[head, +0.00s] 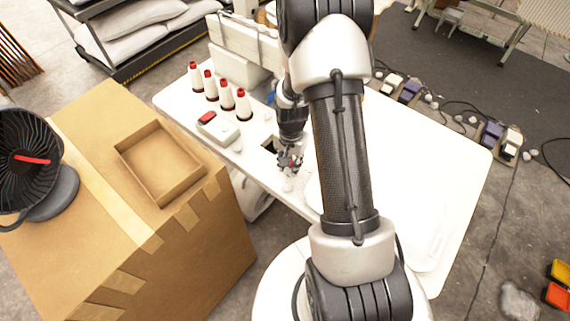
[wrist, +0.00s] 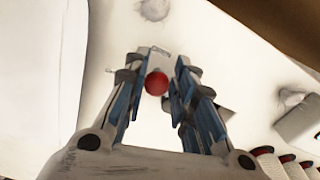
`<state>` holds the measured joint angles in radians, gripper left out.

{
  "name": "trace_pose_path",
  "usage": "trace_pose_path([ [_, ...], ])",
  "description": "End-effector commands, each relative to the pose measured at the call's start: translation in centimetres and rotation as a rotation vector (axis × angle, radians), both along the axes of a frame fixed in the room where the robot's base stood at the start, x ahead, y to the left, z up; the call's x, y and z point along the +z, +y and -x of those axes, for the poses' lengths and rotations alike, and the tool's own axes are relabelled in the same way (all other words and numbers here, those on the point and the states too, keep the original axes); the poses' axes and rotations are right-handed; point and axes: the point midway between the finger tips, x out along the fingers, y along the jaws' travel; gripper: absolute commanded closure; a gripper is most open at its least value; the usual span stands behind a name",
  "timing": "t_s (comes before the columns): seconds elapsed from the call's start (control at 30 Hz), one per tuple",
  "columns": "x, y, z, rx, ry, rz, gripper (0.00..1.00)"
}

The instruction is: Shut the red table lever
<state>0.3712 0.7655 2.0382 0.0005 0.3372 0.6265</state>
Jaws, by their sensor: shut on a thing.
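The red lever's round knob (wrist: 157,83) shows in the wrist view between the two fingers of my gripper (wrist: 160,72). My fingers are closed in on its sides, and its stem is hidden. In the head view my gripper (head: 289,160) points down at the near edge of the white table (head: 425,135), beside a dark opening in the tabletop. The knob is mostly hidden by my fingers there, so I cannot tell the lever's angle.
A white box with a red switch (head: 207,118) and several white spools with red tops (head: 225,95) stand left of my gripper. A cardboard box (head: 200,255) with a shallow tray (head: 125,150) and a black fan (head: 25,160) are at the left. The table's right side is mostly clear.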

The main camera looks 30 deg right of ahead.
Motion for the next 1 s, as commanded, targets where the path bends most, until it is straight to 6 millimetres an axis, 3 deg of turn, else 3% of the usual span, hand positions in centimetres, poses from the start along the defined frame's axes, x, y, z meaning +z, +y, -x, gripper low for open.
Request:
trace_pose_path([
  [0.1, -0.5, -0.7, 0.8, 0.099, 0.013, -0.005, 1.0],
  [0.6, -0.4, -2.9, 0.9, 0.543, 0.012, -0.006, 1.0],
  [1.0, -0.4, -3.8, 0.5, 0.735, 0.008, -0.004, 1.0],
])
